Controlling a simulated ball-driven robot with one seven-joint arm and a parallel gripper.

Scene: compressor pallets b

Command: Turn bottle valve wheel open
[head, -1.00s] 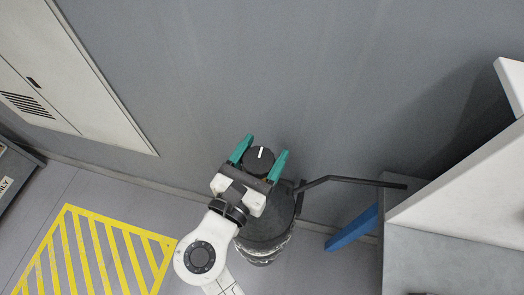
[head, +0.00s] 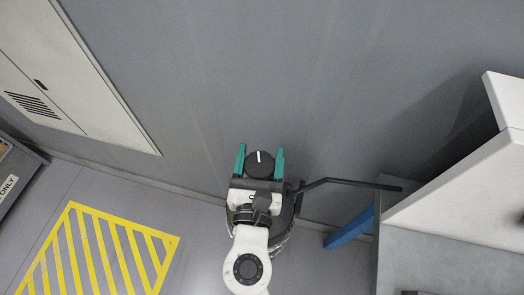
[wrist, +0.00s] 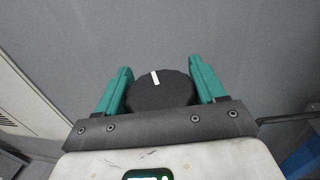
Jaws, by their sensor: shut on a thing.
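The valve wheel (head: 259,168) is a round black knob with a white mark on its top, above a dark bottle (head: 287,222) that my gripper and arm partly hide. My gripper (head: 260,160) has green fingers, one on each side of the wheel, and is shut on it. The wrist view also shows the black wheel (wrist: 160,92) between the green fingers (wrist: 160,84), its white mark near the far edge and tilted slightly left.
A dark bent bar (head: 350,182) runs right from beside the bottle. A blue beam (head: 350,229) and a grey-and-white bench (head: 440,200) stand at the right. A grey wall (head: 300,80) is behind. Yellow floor hatching (head: 115,250) lies left, with clear floor around it.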

